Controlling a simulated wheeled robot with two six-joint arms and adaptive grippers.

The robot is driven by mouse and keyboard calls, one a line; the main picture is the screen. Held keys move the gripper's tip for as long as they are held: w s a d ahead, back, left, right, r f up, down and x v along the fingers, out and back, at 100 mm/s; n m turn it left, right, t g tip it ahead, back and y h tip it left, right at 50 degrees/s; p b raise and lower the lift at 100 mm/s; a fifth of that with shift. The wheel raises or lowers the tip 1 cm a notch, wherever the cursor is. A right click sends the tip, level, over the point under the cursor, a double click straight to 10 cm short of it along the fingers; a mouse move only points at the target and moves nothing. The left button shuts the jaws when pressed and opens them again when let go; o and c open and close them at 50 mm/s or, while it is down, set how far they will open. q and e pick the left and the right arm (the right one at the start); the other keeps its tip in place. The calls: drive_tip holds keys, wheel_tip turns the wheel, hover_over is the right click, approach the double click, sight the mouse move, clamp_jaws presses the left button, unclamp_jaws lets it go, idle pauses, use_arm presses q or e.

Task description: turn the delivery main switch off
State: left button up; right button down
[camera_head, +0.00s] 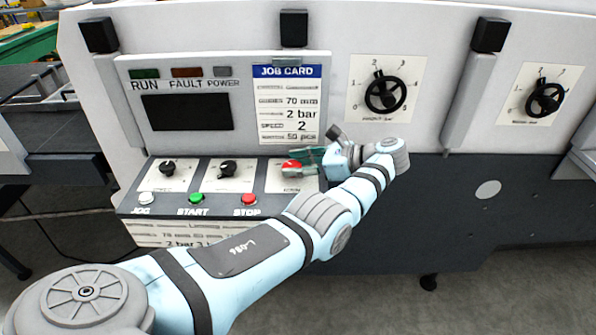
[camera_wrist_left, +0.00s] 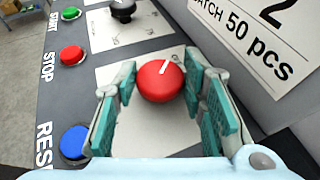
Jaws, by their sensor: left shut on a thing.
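The delivery main switch appears as a round red knob (camera_head: 290,164) with a white pointer mark, on a white plate at the right end of the sloped control panel. It also shows in the left wrist view (camera_wrist_left: 158,88), where the mark points up and slightly right. My left gripper (camera_head: 300,163) reaches it from the right. In the left wrist view its teal finger pads (camera_wrist_left: 161,80) stand on both sides of the knob, shut on it. The plate's lettering is partly hidden by the gripper. My right gripper is not in view.
Two black knobs (camera_head: 167,168) (camera_head: 228,167) sit left on the same panel. Below are the white JOG (camera_head: 146,198), green START (camera_head: 197,199) and red STOP (camera_head: 249,199) buttons. A blue RESET button (camera_wrist_left: 73,142) is close to my left finger. The job card (camera_head: 287,105) stands behind.

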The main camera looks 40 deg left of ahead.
sight(297, 166)
use_arm(q)
drive_tip(key=shift+f, duration=0.1)
drive_tip(key=o, duration=1.1)
drive_tip(key=shift+c, duration=0.2)
wheel_tip(297, 166, up, 10)
drive_tip(key=shift+w+a, duration=0.1)
